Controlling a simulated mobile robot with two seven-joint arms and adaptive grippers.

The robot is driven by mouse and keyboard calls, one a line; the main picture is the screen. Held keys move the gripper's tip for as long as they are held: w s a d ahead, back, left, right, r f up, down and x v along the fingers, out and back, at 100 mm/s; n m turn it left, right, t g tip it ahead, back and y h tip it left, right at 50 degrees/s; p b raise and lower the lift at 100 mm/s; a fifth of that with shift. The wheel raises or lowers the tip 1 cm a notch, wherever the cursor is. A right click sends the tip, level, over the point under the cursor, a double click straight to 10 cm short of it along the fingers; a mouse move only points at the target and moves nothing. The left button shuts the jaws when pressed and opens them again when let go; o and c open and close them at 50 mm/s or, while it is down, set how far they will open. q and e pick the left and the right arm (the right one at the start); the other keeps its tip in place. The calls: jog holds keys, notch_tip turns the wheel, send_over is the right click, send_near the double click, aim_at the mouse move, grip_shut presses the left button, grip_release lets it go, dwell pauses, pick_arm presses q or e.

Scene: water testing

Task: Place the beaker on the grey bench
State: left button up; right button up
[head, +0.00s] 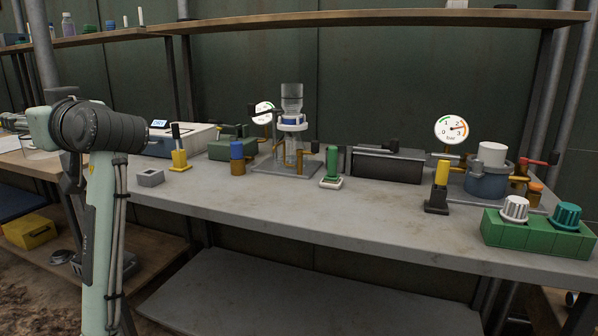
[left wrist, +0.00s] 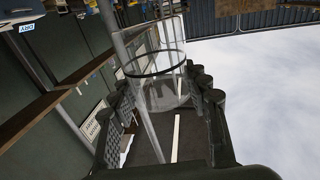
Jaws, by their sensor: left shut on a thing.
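The clear glass beaker (left wrist: 157,82), with a dark ring around it, is between the fingers of my left gripper (left wrist: 160,112) in the left wrist view. The gripper is shut on it. In the head view my left arm rises at the left, and I cannot clearly make out its gripper or the held beaker there. The grey bench (head: 300,208) runs across the head view to the right of the arm. My right gripper is not in view.
On the bench stand a small grey block (head: 150,178), a yellow-based post (head: 180,160), a filter stand (head: 287,168), a green post (head: 332,168) and a green box with knobs (head: 540,235). The front middle strip is clear. A wooden shelf (head: 400,18) hangs above.

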pick_arm(q)
jog(key=s+a+r+n+g+y, duration=0.1)
jog(key=s+a+r+n+g, duration=0.1)
jog(key=s+a+r+g, duration=0.25)
jog(key=w+d+f+m+t+h, duration=0.1)
jog(key=w+f+t, duration=0.1)
jog(key=f, duration=0.1)
jog(key=w+d+f+m+t+h, duration=0.1)
jog(key=w+f+t, duration=0.1)
jog(key=t, duration=0.1)
jog(key=w+d+f+m+t+h, duration=0.1)
jog(key=w+d+f+m+t, duration=0.1)
jog(key=f, duration=0.1)
jog(key=shift+w+d+f, duration=0.1)
jog(key=shift+f, duration=0.2)
jog(key=s+d+f+m+t+h, duration=0.1)
jog(key=d+f+m+t+h, duration=0.35)
jog(key=f, duration=0.75)
jog(key=s+d+f+m+t+h, duration=0.2)
jog(key=d+f+m+h, duration=0.4)
jog(key=d+f+h, duration=0.5)
jog(key=s+d+f+y, duration=0.1)
jog(key=s+d+f, duration=0.5)
jog(key=d+f, duration=0.1)
jog(key=shift+s+d+f+y, duration=0.15)
jog(key=shift+s+d+y, duration=0.1)
jog(key=shift+d+y, duration=0.15)
jog(key=shift+h, duration=0.25)
